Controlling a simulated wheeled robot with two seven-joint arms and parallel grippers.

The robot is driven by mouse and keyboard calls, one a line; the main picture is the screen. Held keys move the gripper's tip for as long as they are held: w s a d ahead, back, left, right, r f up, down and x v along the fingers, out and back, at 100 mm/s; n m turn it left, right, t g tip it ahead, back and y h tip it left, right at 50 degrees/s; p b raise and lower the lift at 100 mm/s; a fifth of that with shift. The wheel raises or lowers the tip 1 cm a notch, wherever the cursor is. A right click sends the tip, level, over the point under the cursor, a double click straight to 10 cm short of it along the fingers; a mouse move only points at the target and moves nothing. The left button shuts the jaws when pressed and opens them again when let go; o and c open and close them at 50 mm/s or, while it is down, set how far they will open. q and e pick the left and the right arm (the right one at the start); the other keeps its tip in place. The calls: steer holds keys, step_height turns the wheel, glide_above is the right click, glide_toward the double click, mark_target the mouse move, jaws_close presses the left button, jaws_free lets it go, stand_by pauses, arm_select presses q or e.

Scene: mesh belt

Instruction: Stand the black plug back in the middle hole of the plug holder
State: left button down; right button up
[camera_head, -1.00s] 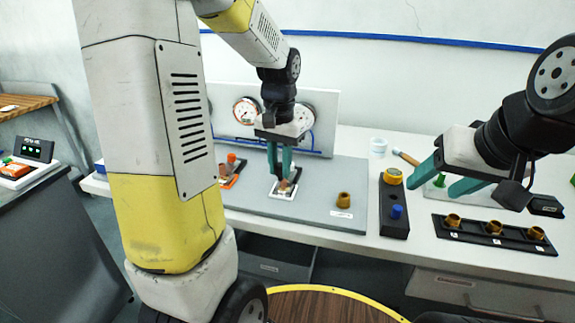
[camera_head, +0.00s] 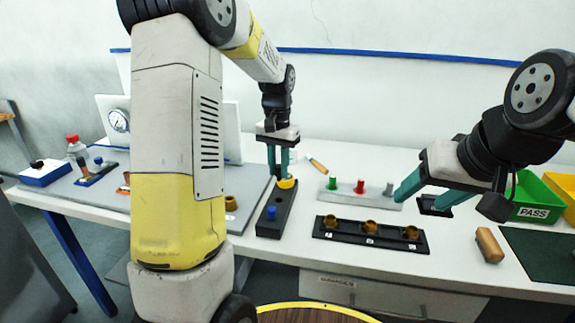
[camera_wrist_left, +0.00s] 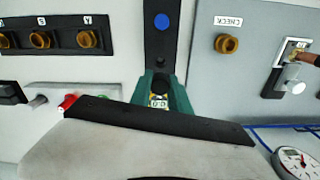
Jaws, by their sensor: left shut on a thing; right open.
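The black plug holder (camera_head: 275,210) lies lengthwise on the white table. A blue plug (camera_head: 271,213) stands toward its near end and a yellow plug (camera_head: 287,183) toward its far end. My left gripper (camera_head: 283,170) is over the far end, close to the yellow plug. It is shut on the black plug (camera_wrist_left: 161,84), a dark round shape between its fingertips in the left wrist view. My right gripper (camera_head: 428,197) is open and empty, right of the holder.
A black rack (camera_head: 340,237) with brass fittings and a pale tray (camera_head: 350,198) with green, red and grey pieces stand right of the holder. A brown block (camera_head: 489,245) and a green PASS bin (camera_head: 535,197) are further right. A CHECK label (camera_wrist_left: 226,20) marks the grey board.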

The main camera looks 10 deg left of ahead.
arm_select(q)
steer(key=shift+f, duration=0.1)
steer(key=shift+f, duration=2.85)
steer(key=shift+f, duration=1.3)
steer(key=c, duration=1.1)
jaws_free()
steer(key=shift+c, duration=0.2)
steer(key=shift+r, duration=3.85)
